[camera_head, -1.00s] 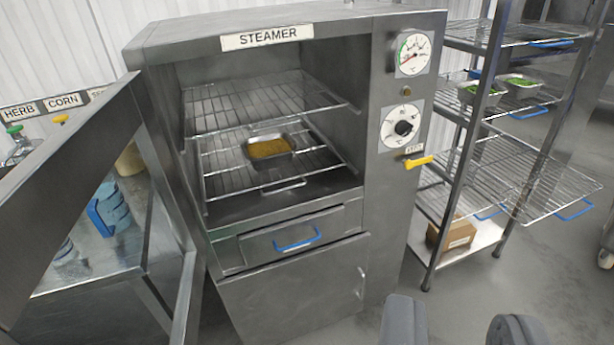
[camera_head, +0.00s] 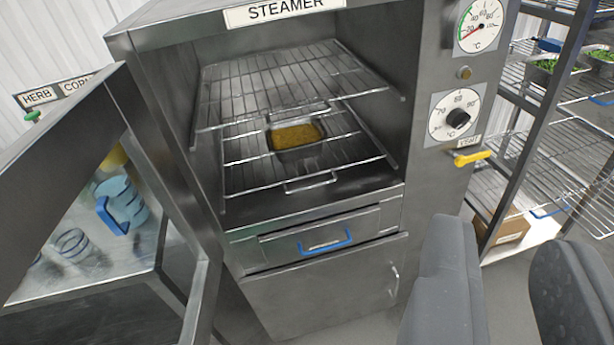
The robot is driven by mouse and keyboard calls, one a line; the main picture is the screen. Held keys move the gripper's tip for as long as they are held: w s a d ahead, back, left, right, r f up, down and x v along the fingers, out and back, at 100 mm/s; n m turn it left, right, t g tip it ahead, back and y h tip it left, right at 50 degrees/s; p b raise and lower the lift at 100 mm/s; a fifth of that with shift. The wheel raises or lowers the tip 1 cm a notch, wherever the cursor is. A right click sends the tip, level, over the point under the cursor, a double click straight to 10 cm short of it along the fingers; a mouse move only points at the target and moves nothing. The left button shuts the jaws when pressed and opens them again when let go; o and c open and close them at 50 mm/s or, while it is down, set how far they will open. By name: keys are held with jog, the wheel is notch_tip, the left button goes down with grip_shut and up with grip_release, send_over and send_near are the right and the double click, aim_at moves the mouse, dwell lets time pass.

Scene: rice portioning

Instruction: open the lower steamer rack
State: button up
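The steamer (camera_head: 430,205) stands ahead with its glass door (camera_head: 195,300) swung open to the left. Inside are an upper wire rack (camera_head: 240,95) and a lower wire rack (camera_head: 245,178). The lower rack has a small metal front handle (camera_head: 311,183) and bears a metal tray (camera_head: 300,150) with yellow grain. The rack appears to sit inside the chamber. My gripper (camera_head: 502,290) is at the lower right, its two grey fingers wide apart with nothing between them. It is apart from the rack handle, nearer the camera and to its right.
Below the chamber is a drawer with a blue handle (camera_head: 324,243). A yellow lever (camera_head: 472,158) sticks out at the steamer's right front. A wire shelf unit (camera_head: 515,150) with green-filled trays stands at right.

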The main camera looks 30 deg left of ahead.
jog(key=w+a+f+m+t+y+p, duration=0.1)
jog(key=w+a+f+m, duration=0.25)
jog(key=w+f, duration=0.4)
jog(key=w+a+f+m, duration=0.2)
jog(key=w+a+f, duration=0.25)
jog(key=w, duration=0.65)
jog(key=w+a+f+m+t+y+p, duration=0.1)
jog(key=w+a+f+m, duration=0.15)
jog(key=w+f, duration=0.5)
jog(key=w+a+f+m+t+y, duration=0.1)
jog(key=w+a+f+m, duration=0.1)
jog(key=w+a+f, duration=0.35)
jog(key=w+a+f+m, duration=0.2)
jog(key=f, duration=0.7)
jog(key=m+t+p, duration=0.1)
jog(key=m+p, duration=0.1)
jog(key=m, duration=0.2)
send_near(315, 201)
jog(key=s+d+r, duration=0.1)
jog(key=s+r, duration=0.2)
jog(key=s, duration=0.1)
jog(key=shift+y, duration=0.4)
jog(key=shift+f+b+x, duration=0.2)
jog(key=shift+b+x, duration=0.6)
jog(key=shift+x, duration=5.05)
jog(key=shift+w+r, duration=0.25)
jog(key=shift+w, duration=0.35)
jog(key=shift+w+a+f, duration=0.1)
jog(key=shift+w, duration=0.45)
